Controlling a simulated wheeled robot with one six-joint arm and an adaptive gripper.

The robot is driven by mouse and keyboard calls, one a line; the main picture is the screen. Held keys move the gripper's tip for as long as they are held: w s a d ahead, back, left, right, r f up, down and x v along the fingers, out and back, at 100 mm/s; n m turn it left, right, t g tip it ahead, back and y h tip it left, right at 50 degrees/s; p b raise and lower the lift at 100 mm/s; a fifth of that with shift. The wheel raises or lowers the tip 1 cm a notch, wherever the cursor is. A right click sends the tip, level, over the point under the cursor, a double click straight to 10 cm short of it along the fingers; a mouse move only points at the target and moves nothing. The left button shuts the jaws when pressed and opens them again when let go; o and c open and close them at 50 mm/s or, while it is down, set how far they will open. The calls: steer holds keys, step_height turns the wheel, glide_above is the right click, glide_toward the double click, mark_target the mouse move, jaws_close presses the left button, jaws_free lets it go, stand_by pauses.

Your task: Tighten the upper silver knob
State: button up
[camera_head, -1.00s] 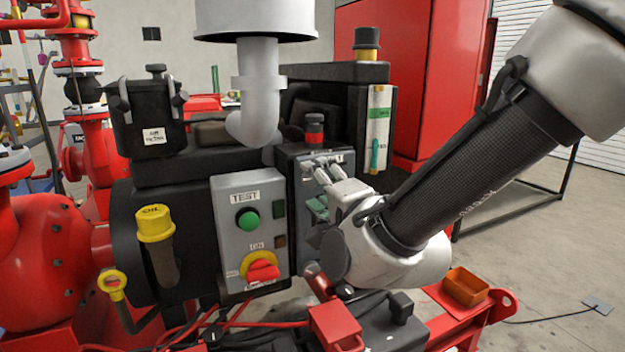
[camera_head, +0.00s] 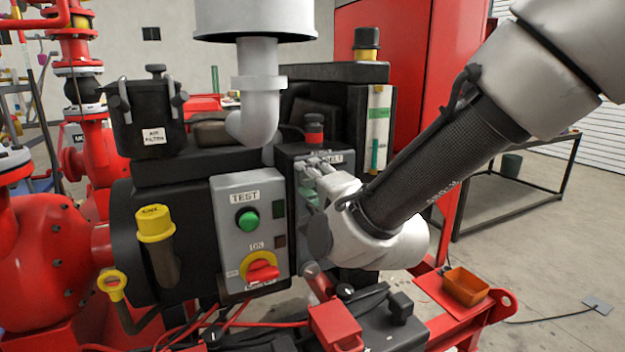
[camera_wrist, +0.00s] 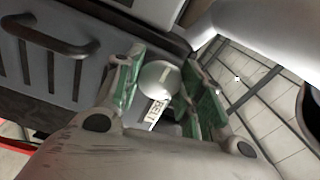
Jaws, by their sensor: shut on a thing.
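The upper silver knob (camera_wrist: 160,78) shows in the wrist view as a round, pale metal cap with a light mark across its face. It sits beside a "BELT" label (camera_wrist: 155,112). My gripper (camera_wrist: 168,68) has its green-padded fingers on either side of the knob and is shut on it. In the head view my gripper (camera_head: 318,178) is at the front of the dark belt guard (camera_head: 290,160), below the red-topped cap. The knob is hidden there behind my fingers and wrist.
A grey test panel (camera_head: 230,225) with a green button and a red-yellow switch stands just left of my gripper. A slotted grey cover with a dark handle (camera_wrist: 45,38) lies left in the wrist view. An orange tray (camera_head: 466,287) sits lower right.

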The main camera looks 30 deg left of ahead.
steer(key=n, duration=0.4)
steer(key=shift+n, duration=0.3)
steer(key=n, duration=0.4)
steer(key=shift+f+n, duration=0.1)
steer(key=shift+n, duration=0.2)
steer(key=n, duration=0.4)
steer(key=shift+n, duration=2.3)
steer(key=o, duration=1)
steer(key=shift+d, duration=0.1)
